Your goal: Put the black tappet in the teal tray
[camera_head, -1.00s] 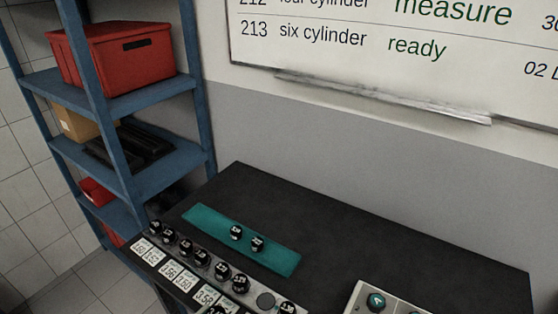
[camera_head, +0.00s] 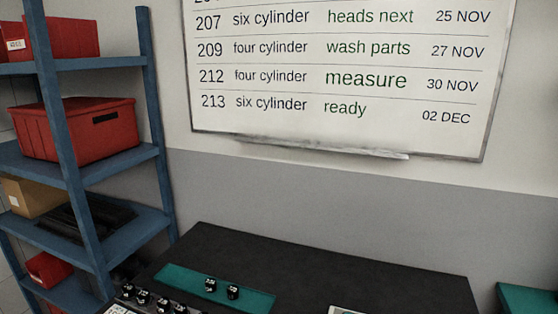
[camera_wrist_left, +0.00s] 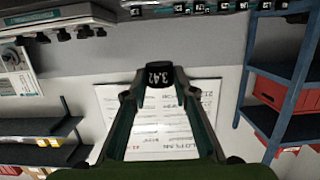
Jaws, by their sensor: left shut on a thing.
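The teal tray (camera_head: 250,299) is a shallow strip lying on the dark bench, low in the head view. Two black tappets (camera_head: 210,285) (camera_head: 232,291) with white markings stand in it. In the left wrist view my left gripper (camera_wrist_left: 160,80) is shut on a black tappet (camera_wrist_left: 158,74) marked in white with what looks like 3.42. That tappet is held between the fingertips, away from the bench, with a white board behind it. Neither of my grippers shows in the head view.
A row of black tappets (camera_head: 143,297) in a rack with number cards is cut off at the bottom edge. A blue shelf (camera_head: 75,165) with red bins stands at the left. A whiteboard (camera_head: 300,120) hangs behind.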

